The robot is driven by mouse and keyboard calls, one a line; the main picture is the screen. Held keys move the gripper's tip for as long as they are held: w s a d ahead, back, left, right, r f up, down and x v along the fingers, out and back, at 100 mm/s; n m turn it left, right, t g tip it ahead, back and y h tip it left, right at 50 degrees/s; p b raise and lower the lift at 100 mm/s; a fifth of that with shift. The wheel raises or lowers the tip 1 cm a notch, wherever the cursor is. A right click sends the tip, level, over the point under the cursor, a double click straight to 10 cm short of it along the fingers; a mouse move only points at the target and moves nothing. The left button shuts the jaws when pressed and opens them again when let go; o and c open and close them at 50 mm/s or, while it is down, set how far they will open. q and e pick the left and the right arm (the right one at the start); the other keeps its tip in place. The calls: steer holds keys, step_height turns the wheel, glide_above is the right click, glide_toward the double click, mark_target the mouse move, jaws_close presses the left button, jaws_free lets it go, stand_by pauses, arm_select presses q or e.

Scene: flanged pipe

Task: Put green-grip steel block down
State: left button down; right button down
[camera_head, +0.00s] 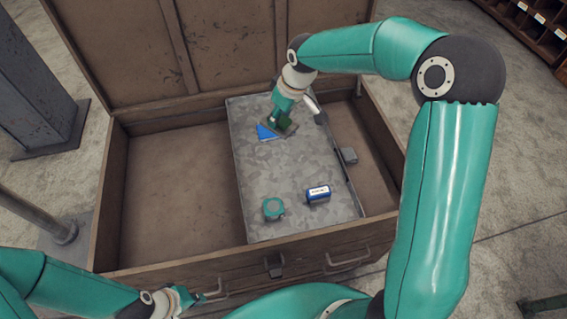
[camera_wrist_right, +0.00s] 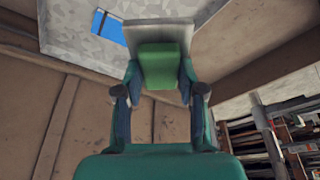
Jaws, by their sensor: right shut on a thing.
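The green-grip steel block is a grey plate (camera_wrist_right: 160,34) with a green grip (camera_wrist_right: 163,66), seen large in the right wrist view. In the head view the block (camera_head: 291,129) is small and partly hidden, at the far part of a grey metal panel (camera_head: 275,170). My right gripper (camera_head: 283,117) is shut on the green grip, with one finger on each side of it in the wrist view. I cannot tell whether the block touches the panel. My left gripper (camera_head: 195,298) is low at the left, in front of the chest, away from the block; its opening is unclear.
A flat blue thing (camera_head: 267,133) lies close beside the block. A teal round-cornered item (camera_head: 273,208) and a blue cylinder (camera_head: 318,194) stand on the panel's near part. The panel's middle is clear. The wooden chest (camera_head: 112,190) has walls around it and a raised lid (camera_head: 120,55) behind.

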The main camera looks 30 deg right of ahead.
steer(key=w+d+f+n+g+y+b, duration=0.1)
steer(key=d+f+n+g+y+b, duration=0.15)
steer(key=n+b, duration=0.8)
glide_above(285, 165)
steer(key=d, duration=0.1)
steer(key=shift+h, duration=0.35)
steer(key=f, duration=1.4)
steer(key=shift+s+d+f, duration=0.1)
steer(key=shift+s+d, duration=0.05)
steer(key=shift+s, duration=0.05)
steer(key=shift+f, duration=2.6)
steer(key=c, duration=0.7)
jaws_free()
steer(key=v, duration=1.2)
